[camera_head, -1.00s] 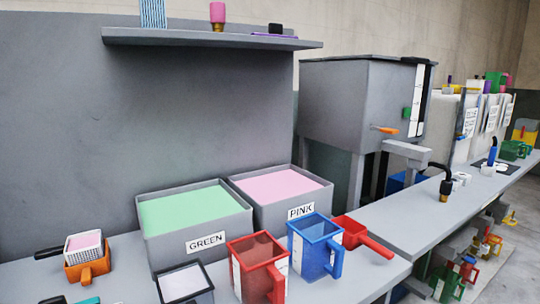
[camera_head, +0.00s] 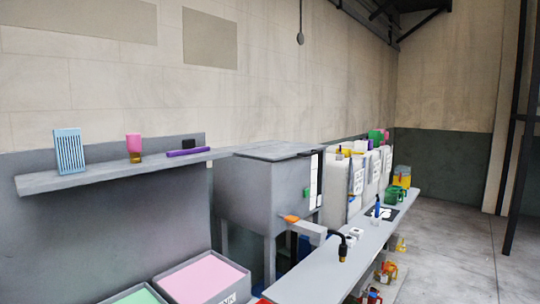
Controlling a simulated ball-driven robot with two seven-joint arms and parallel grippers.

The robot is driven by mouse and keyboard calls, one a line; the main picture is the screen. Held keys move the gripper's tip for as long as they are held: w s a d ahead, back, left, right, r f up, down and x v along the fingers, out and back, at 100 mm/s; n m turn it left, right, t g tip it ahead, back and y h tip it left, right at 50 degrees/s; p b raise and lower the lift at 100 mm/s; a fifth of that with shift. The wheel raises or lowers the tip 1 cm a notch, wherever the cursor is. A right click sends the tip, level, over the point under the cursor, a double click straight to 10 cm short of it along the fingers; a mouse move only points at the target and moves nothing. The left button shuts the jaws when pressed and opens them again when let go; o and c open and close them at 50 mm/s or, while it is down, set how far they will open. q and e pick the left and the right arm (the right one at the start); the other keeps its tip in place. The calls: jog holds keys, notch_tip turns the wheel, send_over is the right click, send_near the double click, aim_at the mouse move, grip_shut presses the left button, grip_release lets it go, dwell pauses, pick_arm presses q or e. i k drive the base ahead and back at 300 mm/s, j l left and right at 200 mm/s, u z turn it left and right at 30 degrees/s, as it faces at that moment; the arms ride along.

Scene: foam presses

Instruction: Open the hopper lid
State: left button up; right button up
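The hopper (camera_head: 260,195) is a grey metal box on legs in the middle of the camera_head view. Its flat grey lid (camera_head: 278,150) lies on top and looks shut. An orange handle (camera_head: 290,218) sticks out low on its front, and a white strip beside a dark one runs up its right side. Neither of my grippers shows in the view.
A grey shelf (camera_head: 110,171) on the left holds a blue striped item (camera_head: 69,151), a pink-topped item (camera_head: 134,146) and a purple one. A pink-filled bin (camera_head: 203,280) stands below. A long grey bench (camera_head: 330,262) runs back past the hopper; open floor (camera_head: 455,240) lies right.

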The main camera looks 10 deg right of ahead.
aim_at(272, 153)
jog(key=i+l+u, duration=0.15)
jog(key=l+u, duration=0.15)
jog(key=i+l+u, duration=0.15)
jog(key=l+u, duration=0.5)
jog(key=l, duration=0.15)
jog(key=i, duration=0.05)
